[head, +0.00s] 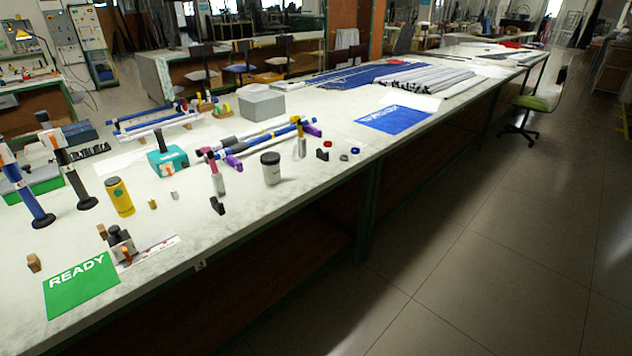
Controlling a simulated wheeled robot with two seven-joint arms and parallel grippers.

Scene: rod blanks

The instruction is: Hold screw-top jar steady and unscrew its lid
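A pale grey jar (272,175) with a dark lid (270,158) stands upright near the front edge of the long white bench. The lid sits on top of the jar. A yellow cylindrical container (120,201) with a darker top stands further left on the bench, slightly tilted in the picture. Neither of my grippers shows in the head view, and nothing is seen touching the jar.
The white bench (350,150) runs from lower left to upper right. A blue sheet (395,119) lies to the right. The bench around the jar is mostly clear.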

